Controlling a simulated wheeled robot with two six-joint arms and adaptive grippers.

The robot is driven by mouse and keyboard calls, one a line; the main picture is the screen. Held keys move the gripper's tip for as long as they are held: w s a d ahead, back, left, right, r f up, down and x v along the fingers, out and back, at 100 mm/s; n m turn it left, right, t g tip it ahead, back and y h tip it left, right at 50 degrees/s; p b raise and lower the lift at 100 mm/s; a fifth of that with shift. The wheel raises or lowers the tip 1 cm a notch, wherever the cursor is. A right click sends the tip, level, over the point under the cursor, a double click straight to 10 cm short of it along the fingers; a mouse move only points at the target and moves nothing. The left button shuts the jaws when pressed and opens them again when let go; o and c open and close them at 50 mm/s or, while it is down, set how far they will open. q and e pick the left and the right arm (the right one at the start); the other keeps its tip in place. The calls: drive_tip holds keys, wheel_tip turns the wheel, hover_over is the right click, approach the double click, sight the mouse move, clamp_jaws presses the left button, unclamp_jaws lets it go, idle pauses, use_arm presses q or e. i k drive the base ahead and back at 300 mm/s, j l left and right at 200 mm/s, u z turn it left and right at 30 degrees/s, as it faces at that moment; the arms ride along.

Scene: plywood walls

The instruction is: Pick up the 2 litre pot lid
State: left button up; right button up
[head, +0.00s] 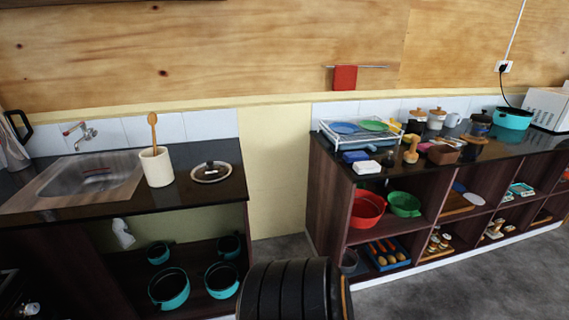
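A round pot lid (211,172) with a pale rim and a dark knob lies flat on the dark left counter (222,193), near its right end. It is to the right of a cream utensil holder with a wooden spoon, and apart from it. I cannot read the lid's size from here. Neither of my grippers can be made out in the head view.
The cream holder (156,167) and the sink (95,176) are left of the lid. Teal pots (169,289) stand on the shelf below. A floor gap separates this counter from the crowded right-hand unit (330,190). A dark ribbed form (290,290) fills the bottom middle.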

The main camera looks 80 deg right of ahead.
sight(211, 172)
drive_tip(key=z, duration=2.05)
drive_tip(key=i+l+u, duration=0.2)
drive_tip(key=u, duration=0.2)
drive_tip(key=i+l+u, duration=0.15)
drive_tip(key=u, duration=0.3)
drive_tip(key=i+l+u, duration=0.15)
drive_tip(key=l+u, duration=0.25)
